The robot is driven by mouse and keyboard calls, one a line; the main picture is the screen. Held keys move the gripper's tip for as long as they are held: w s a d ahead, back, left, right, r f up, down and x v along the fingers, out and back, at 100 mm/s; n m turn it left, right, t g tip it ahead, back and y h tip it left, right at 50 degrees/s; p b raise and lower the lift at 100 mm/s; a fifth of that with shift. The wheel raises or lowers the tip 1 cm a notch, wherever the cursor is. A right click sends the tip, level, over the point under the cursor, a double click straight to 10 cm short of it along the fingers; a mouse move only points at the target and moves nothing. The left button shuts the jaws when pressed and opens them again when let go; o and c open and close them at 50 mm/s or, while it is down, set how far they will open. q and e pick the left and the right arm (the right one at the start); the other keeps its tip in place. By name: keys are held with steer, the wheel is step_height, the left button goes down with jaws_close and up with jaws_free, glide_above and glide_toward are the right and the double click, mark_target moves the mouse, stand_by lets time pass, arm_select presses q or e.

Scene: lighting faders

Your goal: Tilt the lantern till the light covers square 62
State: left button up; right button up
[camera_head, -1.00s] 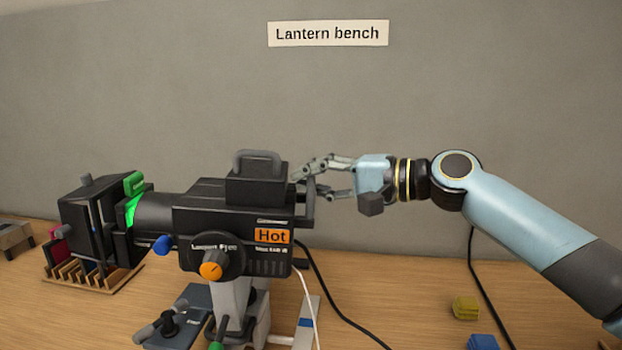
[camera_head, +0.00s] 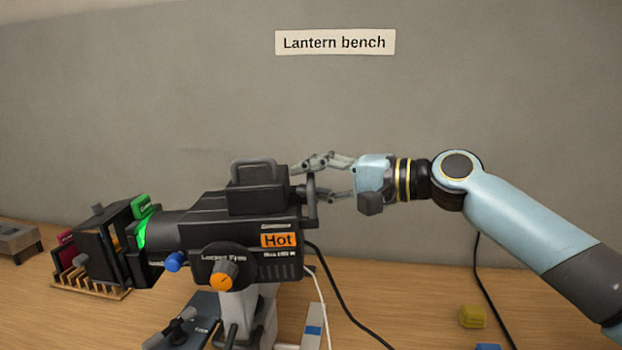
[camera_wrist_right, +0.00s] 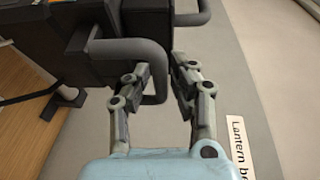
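The black lantern (camera_head: 205,215) with an orange "Hot" label stands on a grey stand on the bench, its front end to the left and tilted down. A curved handle (camera_head: 313,205) sticks out at its rear; it also shows in the right wrist view (camera_wrist_right: 155,60). My right gripper (camera_head: 312,177) reaches in from the right, its fingers on either side of the handle bar. My left gripper is out of view. No numbered square or light spot shows.
A blue knob (camera_head: 174,262) and an orange-marked knob (camera_head: 224,276) sit on the lantern's side. Cables hang behind. A yellow block (camera_head: 472,317) lies at the right.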

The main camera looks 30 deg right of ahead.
steer(key=f+v, duration=0.1)
steer(key=v, duration=0.6)
steer(key=shift+s+r, duration=0.15)
steer(key=shift+r, duration=0.4)
steer(key=shift+d, duration=0.15)
